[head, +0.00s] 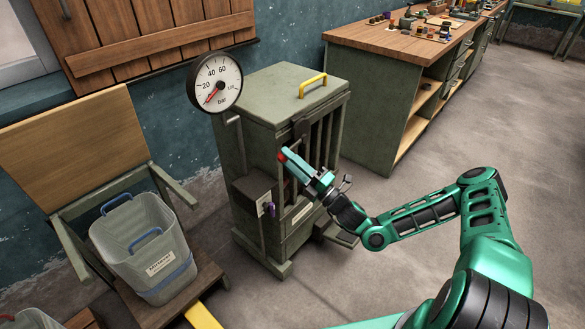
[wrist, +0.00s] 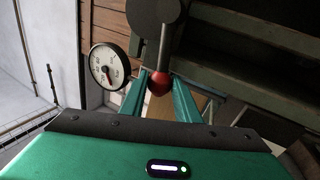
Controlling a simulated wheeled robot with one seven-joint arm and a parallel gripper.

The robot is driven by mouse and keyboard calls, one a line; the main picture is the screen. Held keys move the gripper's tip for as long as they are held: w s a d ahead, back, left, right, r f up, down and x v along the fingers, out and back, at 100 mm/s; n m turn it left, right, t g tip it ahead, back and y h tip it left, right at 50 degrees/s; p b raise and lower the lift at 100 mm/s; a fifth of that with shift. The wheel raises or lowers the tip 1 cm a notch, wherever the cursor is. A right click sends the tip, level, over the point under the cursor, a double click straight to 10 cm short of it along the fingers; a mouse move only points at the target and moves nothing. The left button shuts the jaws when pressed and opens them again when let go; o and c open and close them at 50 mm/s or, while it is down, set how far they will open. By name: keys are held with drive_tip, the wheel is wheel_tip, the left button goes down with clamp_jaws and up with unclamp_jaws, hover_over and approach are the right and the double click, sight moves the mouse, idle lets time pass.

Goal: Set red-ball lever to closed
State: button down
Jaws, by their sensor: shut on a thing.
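The red-ball lever (wrist: 159,82) shows in the wrist view as a red ball on a short metal rod from a dark round pivot. In the head view, the red ball (head: 282,157) is a small patch at my fingertips, on the front of the green cabinet (head: 250,150). My gripper (head: 289,156) is shut on the ball. In the wrist view, its two green fingers stand on either side of the ball. The fingers and arm hide most of the lever in the head view.
A pressure gauge (head: 214,82) stands at the cabinet's upper left. A purple handle (head: 270,210) sits low on its front, left of my gripper. A grey bin (head: 150,245) stands at left. A workbench (head: 380,90) stands behind; floor at right is clear.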

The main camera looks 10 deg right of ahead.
drive_tip(key=shift+w+d+r+m+t+h, duration=0.15)
drive_tip(key=shift+r+m+t+h, duration=0.15)
drive_tip(key=shift+m, duration=0.3)
drive_tip(key=shift+s+d+r+m+t+h, duration=0.1)
drive_tip(key=shift+r+m+t+h, duration=0.1)
drive_tip(key=shift+r+m+t, duration=0.3)
drive_tip(key=shift+f, duration=0.1)
drive_tip(key=c, duration=1.4)
unclamp_jaws()
drive_tip(key=shift+o, duration=0.2)
drive_tip(key=shift+a+g, duration=0.1)
drive_tip(key=shift+g, duration=0.2)
drive_tip(key=shift+f, duration=0.1)
drive_tip(key=v, duration=1)
drive_tip(key=shift+s+d+f, duration=0.15)
drive_tip(key=shift+s+d, duration=0.05)
drive_tip(key=shift+d, duration=0.05)
drive_tip(key=shift+a, duration=0.1)
